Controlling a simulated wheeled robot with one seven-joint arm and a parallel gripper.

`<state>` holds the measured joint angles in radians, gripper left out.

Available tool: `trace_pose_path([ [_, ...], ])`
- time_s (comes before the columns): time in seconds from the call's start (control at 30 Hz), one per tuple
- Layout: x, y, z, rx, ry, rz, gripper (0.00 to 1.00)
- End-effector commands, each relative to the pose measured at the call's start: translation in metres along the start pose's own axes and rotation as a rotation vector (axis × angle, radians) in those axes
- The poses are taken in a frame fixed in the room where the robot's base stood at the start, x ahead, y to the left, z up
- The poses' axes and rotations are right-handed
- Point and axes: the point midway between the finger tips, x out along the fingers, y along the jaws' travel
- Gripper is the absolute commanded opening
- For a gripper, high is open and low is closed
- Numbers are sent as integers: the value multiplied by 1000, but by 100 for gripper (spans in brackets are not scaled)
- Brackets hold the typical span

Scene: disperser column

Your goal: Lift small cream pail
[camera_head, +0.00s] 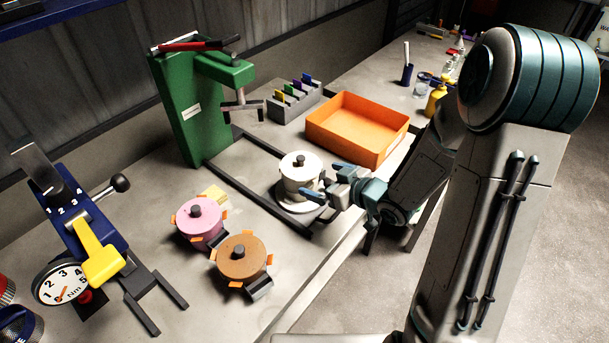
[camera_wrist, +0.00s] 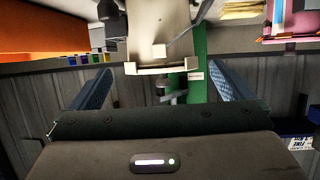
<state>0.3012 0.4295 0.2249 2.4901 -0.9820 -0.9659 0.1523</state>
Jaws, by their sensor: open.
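The small cream pail (camera_head: 298,180) stands upright on a round pale plate (camera_head: 296,204) at the green disperser's base, its lid topped by a black knob. My gripper (camera_head: 327,181) is open at the pail's right side, with blue fingertips close to it. In the wrist view, the pail (camera_wrist: 165,28) appears upside down between and beyond the two open fingers (camera_wrist: 162,78). I cannot tell whether either finger touches it. Part of the pail's right side is hidden by my gripper in the head view.
The green disperser column (camera_head: 187,115) rises behind, its arm overhanging the bench. An orange tray (camera_head: 350,146) lies behind right. A pink pot (camera_head: 200,232) and a brown pot (camera_head: 241,268) stand front left. A blue and yellow torque device (camera_head: 95,235) is farther left.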

Motion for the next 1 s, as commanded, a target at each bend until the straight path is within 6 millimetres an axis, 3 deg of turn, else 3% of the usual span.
trace_pose_path([
  [0.1, 16, 0, 0, -1, 0, -2, 100],
  [0.37, 34, -1, -2, -1, 1, -2, 100],
  [0.63, 69, -1, -3, -1, 0, -1, 100],
  [0.97, 75, -1, -3, 0, 1, 1, 100],
  [1.0, 75, -1, -3, 0, 0, 1, 92],
])
